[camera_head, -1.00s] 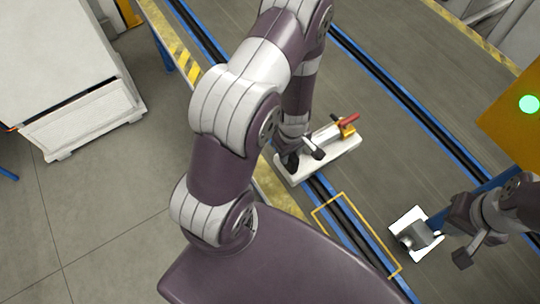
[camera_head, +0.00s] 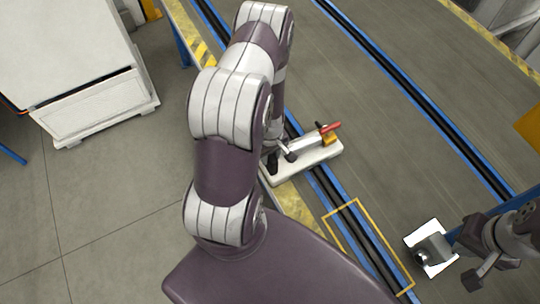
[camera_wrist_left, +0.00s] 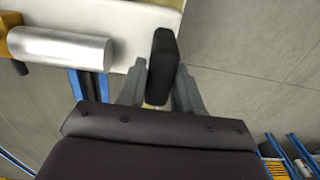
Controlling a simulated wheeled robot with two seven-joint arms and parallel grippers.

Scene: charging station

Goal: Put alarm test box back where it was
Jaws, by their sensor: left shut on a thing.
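A long white box (camera_head: 316,156) carries a yellow part and a red handle (camera_head: 330,127) in the head view. Its left end lies over the near rail and the yellow-striped edge. The wrist view shows its white surface (camera_wrist_left: 112,22), a silver cylinder (camera_wrist_left: 62,47) and a black upright block (camera_wrist_left: 162,55). My left gripper (camera_wrist_left: 160,90) is shut on that black block. In the head view my left gripper (camera_head: 277,160) is at the box's left end, partly behind my arm. My right gripper (camera_head: 472,255) is beside a white plate with a grey block (camera_head: 432,247); its jaws are unclear.
A yellow rectangular outline (camera_head: 350,203) marks the near rail, to the lower right of the white box. Blue-edged rails (camera_head: 425,105) cross the grey floor. A white cabinet (camera_head: 95,110) stands at the left. A yellow panel (camera_head: 530,125) is at the right edge.

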